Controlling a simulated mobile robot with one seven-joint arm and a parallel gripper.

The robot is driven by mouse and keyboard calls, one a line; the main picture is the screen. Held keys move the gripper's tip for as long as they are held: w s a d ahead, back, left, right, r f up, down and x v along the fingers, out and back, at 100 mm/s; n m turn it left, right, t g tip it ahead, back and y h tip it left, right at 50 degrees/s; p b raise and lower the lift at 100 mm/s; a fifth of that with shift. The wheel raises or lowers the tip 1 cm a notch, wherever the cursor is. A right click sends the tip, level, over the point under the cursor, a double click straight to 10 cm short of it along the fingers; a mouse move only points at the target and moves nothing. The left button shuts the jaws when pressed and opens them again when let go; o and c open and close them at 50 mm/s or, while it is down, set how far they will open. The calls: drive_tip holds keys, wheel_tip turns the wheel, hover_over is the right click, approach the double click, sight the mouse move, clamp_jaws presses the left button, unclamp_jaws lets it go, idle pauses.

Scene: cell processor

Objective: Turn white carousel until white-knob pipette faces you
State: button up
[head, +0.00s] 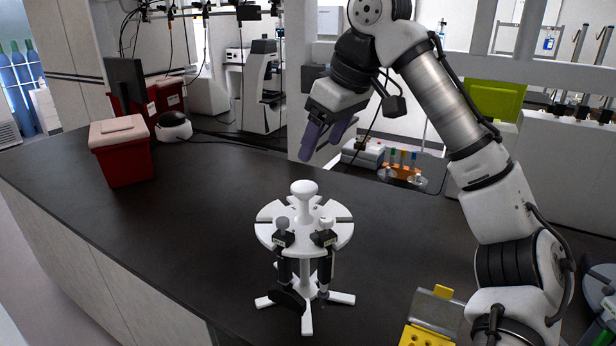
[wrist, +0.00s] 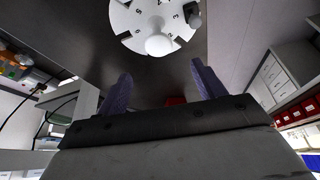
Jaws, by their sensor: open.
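The white carousel (head: 304,235) stands upright on the dark bench, with a round slotted top, a central white knob (head: 304,188) and splayed feet. Two dark pipettes hang on its near side. The front-left pipette (head: 284,262) has a greyish knob; the front-right pipette (head: 326,262) has a knob that looks whiter. My gripper (head: 323,143) is above and behind the carousel, open and empty, with purple fingers. In the wrist view, the open fingers (wrist: 162,85) are apart from the carousel top (wrist: 132,18); one pipette (wrist: 193,16) partly shows at its rim.
A red box with a white lid (head: 122,152) stands at the left of the bench. A yellow-and-grey item (head: 433,318) lies at the front right. A rack with coloured tubes (head: 402,168) is behind. The bench left of the carousel is clear.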

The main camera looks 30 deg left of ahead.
sight(304, 185)
drive_tip(key=p+x, duration=0.1)
drive_tip(key=x, duration=0.9)
drive_tip(key=shift+w, duration=0.1)
drive_tip(key=shift+c, duration=0.2)
drive_tip(key=c, duration=1.3)
drive_tip(key=shift+c, duration=0.2)
